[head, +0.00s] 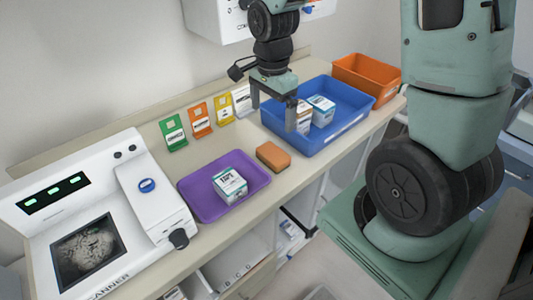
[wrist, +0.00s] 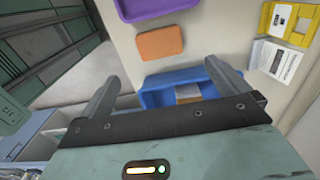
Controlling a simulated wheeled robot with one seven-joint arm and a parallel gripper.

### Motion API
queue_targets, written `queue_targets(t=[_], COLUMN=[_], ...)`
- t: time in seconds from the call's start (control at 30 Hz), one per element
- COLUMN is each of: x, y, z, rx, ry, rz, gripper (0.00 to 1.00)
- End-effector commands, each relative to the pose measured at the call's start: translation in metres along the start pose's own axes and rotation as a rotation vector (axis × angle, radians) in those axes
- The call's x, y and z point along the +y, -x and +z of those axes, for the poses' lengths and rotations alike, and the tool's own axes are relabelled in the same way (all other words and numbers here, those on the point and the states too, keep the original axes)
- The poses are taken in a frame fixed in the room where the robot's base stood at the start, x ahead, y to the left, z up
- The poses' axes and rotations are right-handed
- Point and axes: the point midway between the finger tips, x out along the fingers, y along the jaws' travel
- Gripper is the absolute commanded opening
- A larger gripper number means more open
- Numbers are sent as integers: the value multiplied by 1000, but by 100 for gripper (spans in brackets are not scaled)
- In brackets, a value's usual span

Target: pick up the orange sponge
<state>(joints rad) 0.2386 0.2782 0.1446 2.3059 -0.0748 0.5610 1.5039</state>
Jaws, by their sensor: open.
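The orange sponge (head: 273,156) lies flat on the counter between the purple tray and the blue tray. It also shows in the wrist view (wrist: 160,43), beyond the fingertips and in the upper middle. My gripper (head: 273,103) is open and empty, above the left part of the blue tray. In the wrist view its two fingers (wrist: 160,78) are spread wide. The sponge is apart from the gripper, lower and nearer the counter's front edge in the head view.
A purple tray (head: 247,206) holds a white box (head: 230,184). A blue tray (head: 350,131) holds white boxes, including one (head: 321,110). An orange bin (head: 369,73) stands beyond it. Coloured cards, including a green one (head: 173,133), stand along the back. A scanner (head: 150,200) is at left.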

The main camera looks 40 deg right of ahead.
Motion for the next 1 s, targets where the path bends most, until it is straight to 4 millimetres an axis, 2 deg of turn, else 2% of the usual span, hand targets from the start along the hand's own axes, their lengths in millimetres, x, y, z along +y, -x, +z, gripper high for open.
queue_targets(t=[0.1, 0.4, 0.5, 0.77, 1.0], x=[2, 2, 1, 1, 3], y=[-26, -80, -91, -104, -134], z=[1, 0, 0, -1, -5], rx=[-3, -2, -1, -1, 0], ry=[2, 3, 3, 3, 4], rz=[8, 6, 3, 3, 5], gripper=[100, 100, 100, 100, 100])
